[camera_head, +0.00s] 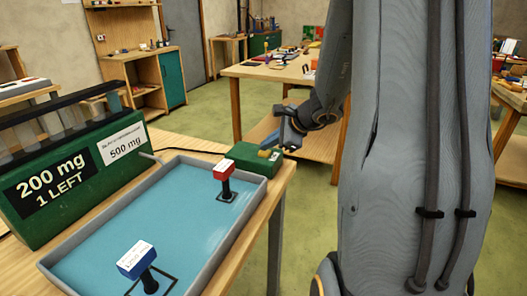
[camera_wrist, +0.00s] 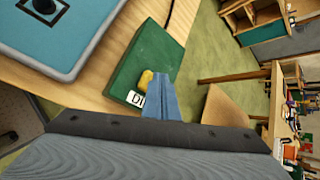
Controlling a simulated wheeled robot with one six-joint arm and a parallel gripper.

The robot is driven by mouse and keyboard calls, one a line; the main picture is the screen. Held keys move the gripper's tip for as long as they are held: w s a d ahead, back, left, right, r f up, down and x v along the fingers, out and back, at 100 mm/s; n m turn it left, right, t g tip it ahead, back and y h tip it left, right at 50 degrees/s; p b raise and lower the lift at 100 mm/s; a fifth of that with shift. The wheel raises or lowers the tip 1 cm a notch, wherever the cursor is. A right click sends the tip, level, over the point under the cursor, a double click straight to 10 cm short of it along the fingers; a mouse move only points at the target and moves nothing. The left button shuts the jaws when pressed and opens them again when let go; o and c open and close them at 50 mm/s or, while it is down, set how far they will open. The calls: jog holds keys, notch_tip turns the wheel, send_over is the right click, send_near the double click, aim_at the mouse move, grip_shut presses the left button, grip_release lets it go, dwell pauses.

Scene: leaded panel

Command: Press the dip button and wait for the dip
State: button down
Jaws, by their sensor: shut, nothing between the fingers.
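The dip button is a yellow knob (camera_head: 265,154) on a green box (camera_head: 243,157) at the table's right end; the knob also shows in the wrist view (camera_wrist: 146,79), beside a white label partly hidden by my fingers. My gripper (camera_head: 279,149) is shut and empty, its fingertips right at the knob. In the wrist view the closed blue-grey fingers (camera_wrist: 160,82) overlap the knob's edge. I cannot tell whether they touch it or whether it is pushed in.
A grey-rimmed blue tray (camera_head: 187,162) holds a red-topped stand (camera_head: 225,176) and a blue-topped stand (camera_head: 141,265). A green rack (camera_head: 75,190) reading "200 mg 1 LEFT" stands at left. Another workbench (camera_head: 262,72) is behind; green floor lies between.

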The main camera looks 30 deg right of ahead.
aim_at(268, 153)
dwell(0.3)
jog(key=shift+r, duration=0.45)
notch_tip(268, 153, up, 6)
jog(key=p, duration=0.4)
jog(key=shift+p, duration=0.35)
dwell(0.6)
